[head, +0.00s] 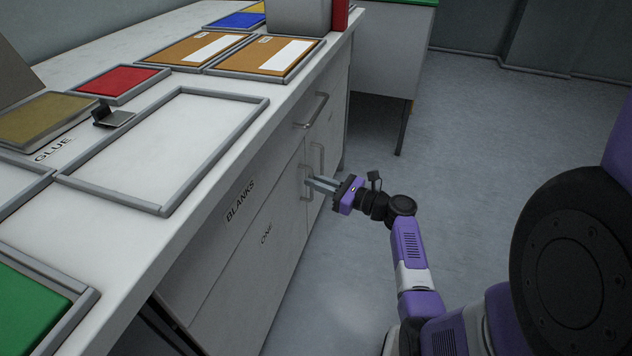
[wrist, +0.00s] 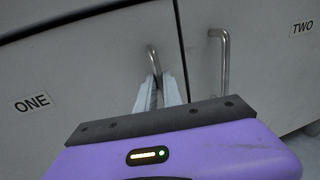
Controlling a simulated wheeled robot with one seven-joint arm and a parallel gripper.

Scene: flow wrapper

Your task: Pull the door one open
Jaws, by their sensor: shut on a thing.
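Door one (head: 252,262), a grey cabinet door marked "ONE", is on the front of the white bench below the "BLANKS" drawer. In the wrist view door one (wrist: 80,75) fills the left side, with its label at far left. My gripper (head: 308,183) reaches the cabinet front from the right. In the wrist view my gripper (wrist: 158,82) is shut on the upright metal handle (wrist: 152,58) of door one, near that door's right edge. The fingers hide the handle's lower part. Door one looks closed or nearly so; I cannot tell exactly.
Door two (wrist: 275,70) with its own handle (wrist: 225,60) is just right of the gripper. The BLANKS drawer (head: 235,205) with a bar handle (head: 316,110) is above. Trays cover the bench top. The grey floor (head: 480,180) right of the bench is clear.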

